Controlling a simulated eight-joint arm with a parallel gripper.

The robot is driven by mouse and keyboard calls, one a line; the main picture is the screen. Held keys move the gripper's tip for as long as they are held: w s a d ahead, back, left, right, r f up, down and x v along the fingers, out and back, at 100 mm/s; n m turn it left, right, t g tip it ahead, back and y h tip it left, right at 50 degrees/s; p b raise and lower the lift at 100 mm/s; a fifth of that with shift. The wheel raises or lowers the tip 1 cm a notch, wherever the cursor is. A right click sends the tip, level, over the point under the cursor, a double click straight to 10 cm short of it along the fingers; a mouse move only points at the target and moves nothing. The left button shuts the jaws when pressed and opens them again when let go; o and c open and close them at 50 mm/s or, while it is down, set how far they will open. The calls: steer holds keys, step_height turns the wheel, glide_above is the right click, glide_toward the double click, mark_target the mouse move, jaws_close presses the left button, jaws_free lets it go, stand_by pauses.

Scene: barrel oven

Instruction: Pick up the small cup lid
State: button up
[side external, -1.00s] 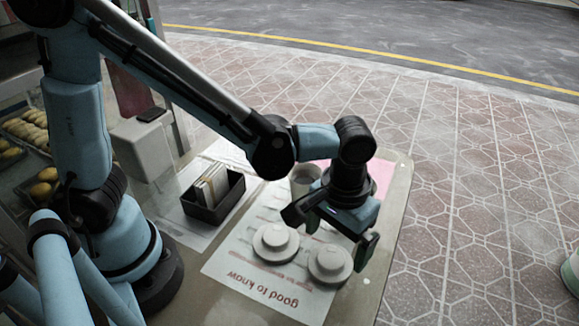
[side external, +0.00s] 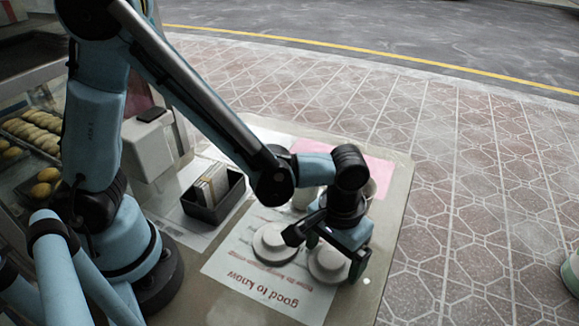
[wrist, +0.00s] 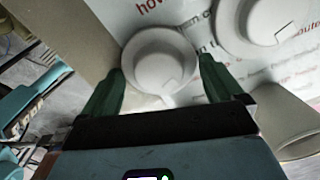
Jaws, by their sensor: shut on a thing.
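Two round pale lids with raised centres lie on the printed sheet near the table's front. The small cup lid (side external: 326,266) is the right one in the side view. In the wrist view, this lid (wrist: 158,62) sits between my two green fingers and looks smaller than the other lid (wrist: 268,22). My gripper (side external: 336,256) points down and is shut on the small lid's sides, low at the sheet. It also shows in the wrist view (wrist: 162,76). The larger lid (side external: 271,242) lies just left of my gripper, partly hidden by it in the side view.
A pale cup (side external: 304,196) stands behind my gripper; a cup (wrist: 285,122) also shows at the right of the wrist view. A black box of cards (side external: 214,194) stands further left. The table's right edge (side external: 396,235) is close to my gripper.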

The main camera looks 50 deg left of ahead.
steer(key=shift+r, duration=0.45)
step_height(320, 180, up, 4)
steer(key=shift+f, duration=0.25)
steer(key=s+d+r, duration=0.5)
steer(key=s+r, duration=0.1)
steer(key=s, duration=0.4)
step_height(320, 180, up, 3)
steer(key=n, duration=0.4)
glide_above(333, 255)
steer(key=a, duration=0.3)
steer(key=w+a+r+n, duration=0.1)
steer(key=w+a+n, duration=0.15)
steer(key=a, duration=0.35)
steer(key=w+a+r+n, duration=0.1)
steer(key=w+a, duration=0.3)
steer(key=a, duration=0.3)
step_height(333, 255, down, 7)
steer(key=shift+d+r, duration=0.15)
steer(key=shift+r, duration=0.05)
steer(key=shift+f, duration=0.2)
stand_by(0.4)
